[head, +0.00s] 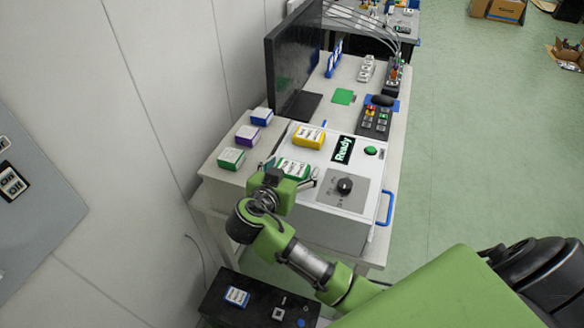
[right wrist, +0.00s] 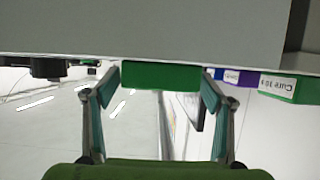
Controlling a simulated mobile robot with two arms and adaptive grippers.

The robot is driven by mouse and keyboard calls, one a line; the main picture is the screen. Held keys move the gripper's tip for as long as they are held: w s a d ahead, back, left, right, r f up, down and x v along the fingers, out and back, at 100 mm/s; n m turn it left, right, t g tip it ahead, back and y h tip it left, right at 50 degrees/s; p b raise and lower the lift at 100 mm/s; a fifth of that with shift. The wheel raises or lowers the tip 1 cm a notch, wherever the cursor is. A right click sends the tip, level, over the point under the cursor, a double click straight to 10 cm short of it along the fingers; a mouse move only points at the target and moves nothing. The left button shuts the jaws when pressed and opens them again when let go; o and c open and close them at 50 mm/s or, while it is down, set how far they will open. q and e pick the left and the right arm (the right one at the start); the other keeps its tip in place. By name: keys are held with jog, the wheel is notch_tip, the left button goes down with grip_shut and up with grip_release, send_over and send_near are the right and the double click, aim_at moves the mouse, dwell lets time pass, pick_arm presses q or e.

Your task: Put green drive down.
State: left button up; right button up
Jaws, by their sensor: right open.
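A green drive (head: 292,168), a box with a white lettered top, sits on the white top of the machine (head: 318,206), near its left front. My right gripper (head: 289,180) is right at it, with the fingers spread to either side. In the right wrist view the drive's green face (right wrist: 160,76) shows between the two open fingertips (right wrist: 160,82), against the pale surface. The fingers look apart from it, though contact is hard to judge. Part of the drive is hidden by my gripper in the head view. My left gripper is not in view.
Another green box (head: 231,158), a purple box (head: 247,135) and a blue box (head: 261,117) stand on the left ledge. A yellow box (head: 309,137) is behind the drive. A "Ready" sign (head: 343,149), knob (head: 344,185) and green button (head: 371,151) are to the right.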

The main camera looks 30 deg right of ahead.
jog(key=p+v, duration=0.3)
jog(key=v, duration=1)
jog(key=shift+a+f+p, duration=0.15)
jog(key=shift+a+p, duration=0.15)
jog(key=shift+a, duration=0.35)
